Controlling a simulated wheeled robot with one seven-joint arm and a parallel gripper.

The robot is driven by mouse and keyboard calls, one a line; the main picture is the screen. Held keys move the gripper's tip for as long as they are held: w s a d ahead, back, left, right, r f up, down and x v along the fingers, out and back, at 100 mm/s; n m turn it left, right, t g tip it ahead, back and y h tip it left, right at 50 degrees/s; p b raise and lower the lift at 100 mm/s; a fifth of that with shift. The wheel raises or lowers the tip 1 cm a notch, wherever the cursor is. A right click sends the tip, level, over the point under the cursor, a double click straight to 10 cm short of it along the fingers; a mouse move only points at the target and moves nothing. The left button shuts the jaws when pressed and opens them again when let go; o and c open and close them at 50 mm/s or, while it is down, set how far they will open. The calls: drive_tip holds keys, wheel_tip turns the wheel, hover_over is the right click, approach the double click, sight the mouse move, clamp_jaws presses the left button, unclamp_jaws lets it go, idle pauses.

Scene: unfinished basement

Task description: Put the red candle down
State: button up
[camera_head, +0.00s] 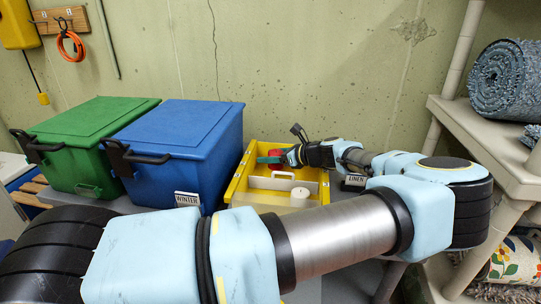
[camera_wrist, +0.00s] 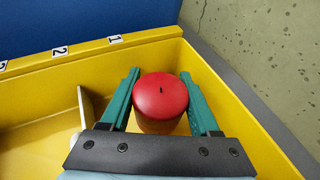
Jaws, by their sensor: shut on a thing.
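The red candle (camera_wrist: 161,96) sits between the two green fingers of my gripper (camera_wrist: 162,100) in the wrist view, upright, with its dark wick on top. My gripper is shut on it. The candle and fingers are inside or just over the back compartment of a yellow tray (camera_head: 238,182), close to its walls. In the head view the candle (camera_head: 276,154) is small and partly hidden by my gripper (camera_head: 274,159). Whether its base touches the tray floor cannot be told.
A white candle (camera_head: 299,197) stands in the tray's front part, beyond a divider. A blue lidded bin (camera_head: 180,150) stands left of the tray, with a green bin (camera_head: 85,145) further left. The concrete wall (camera_head: 290,70) is close behind. A shelf (camera_head: 490,150) with a rolled rug stands at right.

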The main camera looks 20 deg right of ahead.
drive_tip(key=shift+f, duration=0.15)
drive_tip(key=shift+f, duration=0.5)
drive_tip(key=o, duration=1.2)
drive_tip(key=shift+a+f, duration=0.1)
drive_tip(key=shift+f, duration=0.05)
drive_tip(key=shift+c, duration=0.2)
drive_tip(key=shift+r, duration=0.25)
drive_tip(key=r+b+v, duration=0.1)
drive_tip(key=b+v, duration=0.2)
drive_tip(key=v, duration=0.9)
drive_tip(key=shift+r, duration=0.2)
